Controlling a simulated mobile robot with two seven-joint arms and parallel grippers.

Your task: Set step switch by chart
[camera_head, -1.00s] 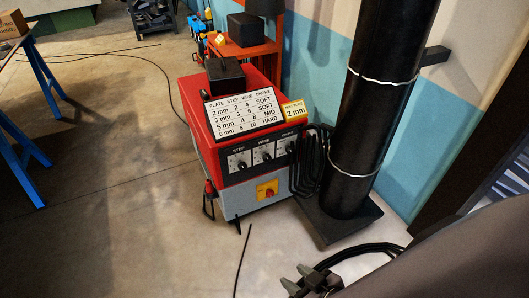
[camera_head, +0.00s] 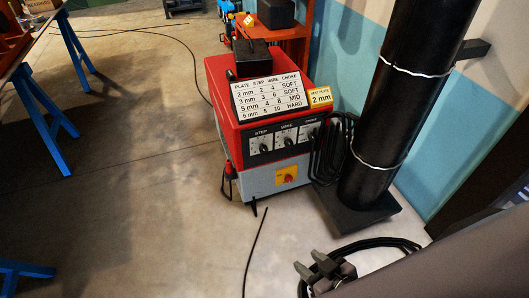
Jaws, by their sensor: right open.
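The red and grey welding machine (camera_head: 224,128) stands on the floor near the middle of the view. A chart (camera_head: 270,97) on its sloped top lists plate, step, wire and choke; its 2 mm row reads step 2, wire 4, choke SOFT. A yellow tag (camera_head: 319,97) beside it reads 2 mm. Below are the step switch (camera_head: 263,148), the wire switch (camera_head: 287,142) and the choke switch (camera_head: 311,135); their pointer settings are too small to read. My right gripper (camera_head: 307,264) is open at the bottom, well short of the machine. My left gripper is not in view.
A black column (camera_head: 400,110) on a square base (camera_head: 365,217) stands right of the machine, with black cable coils (camera_head: 333,150) between. A yellow panel with a red switch (camera_head: 287,176) is low on the machine. Blue trestles (camera_head: 45,125) stand at left. Open floor lies left.

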